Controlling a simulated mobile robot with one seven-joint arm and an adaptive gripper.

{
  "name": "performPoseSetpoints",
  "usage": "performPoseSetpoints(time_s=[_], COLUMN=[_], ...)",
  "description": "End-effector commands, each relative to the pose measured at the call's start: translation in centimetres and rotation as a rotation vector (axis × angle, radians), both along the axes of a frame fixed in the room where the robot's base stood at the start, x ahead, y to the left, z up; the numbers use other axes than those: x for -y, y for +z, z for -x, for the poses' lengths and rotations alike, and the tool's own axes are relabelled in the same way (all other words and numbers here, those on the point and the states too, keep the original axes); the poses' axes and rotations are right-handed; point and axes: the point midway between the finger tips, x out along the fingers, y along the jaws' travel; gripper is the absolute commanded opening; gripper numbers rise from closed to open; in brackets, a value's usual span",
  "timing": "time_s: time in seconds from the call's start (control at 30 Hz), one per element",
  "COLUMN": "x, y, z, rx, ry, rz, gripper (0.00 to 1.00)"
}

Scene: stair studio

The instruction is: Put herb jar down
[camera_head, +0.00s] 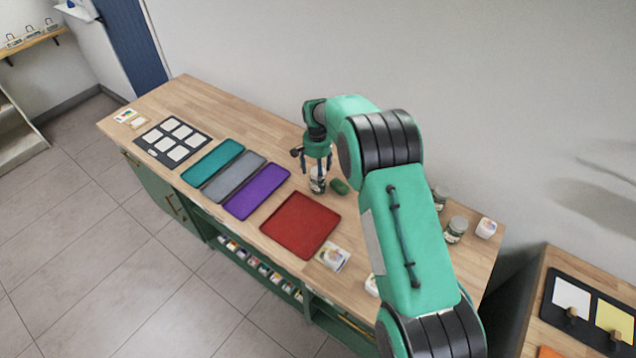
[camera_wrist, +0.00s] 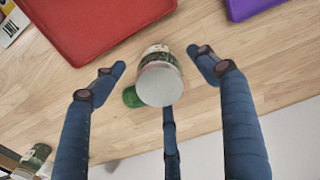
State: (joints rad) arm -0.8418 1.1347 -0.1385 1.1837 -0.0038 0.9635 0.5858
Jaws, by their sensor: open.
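The herb jar (camera_head: 317,184), a small glass jar with a dark band, stands on the wooden counter behind the red tray, below my gripper (camera_head: 317,168). In the wrist view the jar (camera_wrist: 160,80) shows its pale round top, and a green label band. My gripper (camera_wrist: 165,75) is open, with its blue fingers spread around the jar and gaps on both sides. A small green object (camera_head: 339,186) lies right beside the jar; it also shows in the wrist view (camera_wrist: 131,97), partly hidden by the jar.
A red tray (camera_head: 301,224), a purple tray (camera_head: 257,191), a grey tray (camera_head: 233,176) and a teal tray (camera_head: 212,161) line the counter's front. Two more jars (camera_head: 456,230) (camera_head: 440,196) and a white container (camera_head: 486,228) stand at the right. Bare counter (camera_head: 265,140) lies behind the trays.

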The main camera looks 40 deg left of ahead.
Motion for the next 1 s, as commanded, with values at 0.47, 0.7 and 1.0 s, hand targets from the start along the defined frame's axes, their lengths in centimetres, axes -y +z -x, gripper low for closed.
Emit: performPoseSetpoints(time_s=[0.47, 0.7, 1.0], x=[0.2, 0.2, 0.2], y=[-1.8, -4.2, -5.2], z=[0.0, 0.0, 0.0], rx=[-0.002, -0.002, 0.000], ry=[0.000, 0.000, 0.000], rz=[0.001, 0.001, 0.000], gripper=[0.73, 0.73, 0.73])
